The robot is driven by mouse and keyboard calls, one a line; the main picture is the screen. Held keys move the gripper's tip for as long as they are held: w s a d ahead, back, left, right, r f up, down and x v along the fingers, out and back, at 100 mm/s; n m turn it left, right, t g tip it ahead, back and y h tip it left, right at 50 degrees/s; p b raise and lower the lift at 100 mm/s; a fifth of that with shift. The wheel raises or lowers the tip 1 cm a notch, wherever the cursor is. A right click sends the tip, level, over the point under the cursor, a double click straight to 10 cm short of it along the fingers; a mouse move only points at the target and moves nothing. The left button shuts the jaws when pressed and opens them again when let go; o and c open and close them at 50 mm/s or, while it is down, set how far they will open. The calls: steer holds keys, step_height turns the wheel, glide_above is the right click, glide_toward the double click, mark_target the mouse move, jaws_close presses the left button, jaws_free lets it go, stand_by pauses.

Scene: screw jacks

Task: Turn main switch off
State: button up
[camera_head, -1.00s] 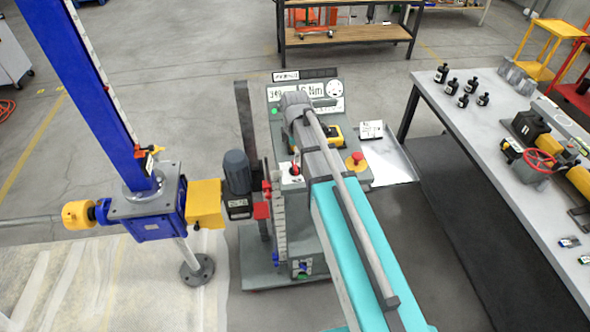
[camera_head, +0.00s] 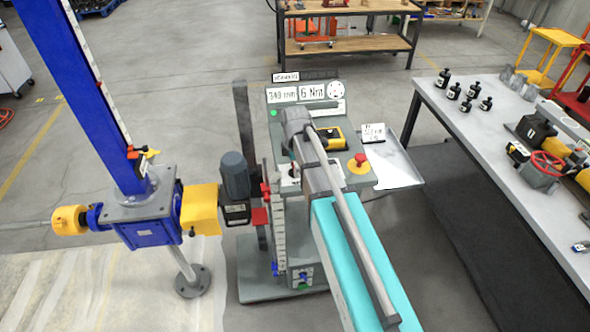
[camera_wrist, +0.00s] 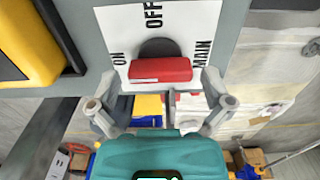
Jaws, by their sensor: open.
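The main switch (camera_wrist: 160,69) is a red bar knob on a black round base in the wrist view. It sits on a white plate (camera_wrist: 205,35) printed ON, OFF and MAIN. The bar lies crosswise in the picture; which mark it points to I cannot tell. My gripper (camera_wrist: 160,84) is open, with one finger on each side of the knob and gaps visible beside it. In the head view my arm hides the gripper and most of the switch; part of the white plate (camera_head: 287,181) shows.
The grey control panel (camera_head: 275,135) carries a yellow-and-black device (camera_head: 331,138) and a red emergency button (camera_head: 360,159) on yellow. A motor (camera_head: 237,175) and blue screw jack (camera_head: 148,218) stand left. A workbench (camera_head: 500,150) stands right.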

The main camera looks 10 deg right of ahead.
stand_by(0.3)
steer(key=c, duration=1)
steer(key=shift+o, duration=0.2)
steer(key=shift+m, duration=0.4)
steer(key=m, duration=1.7)
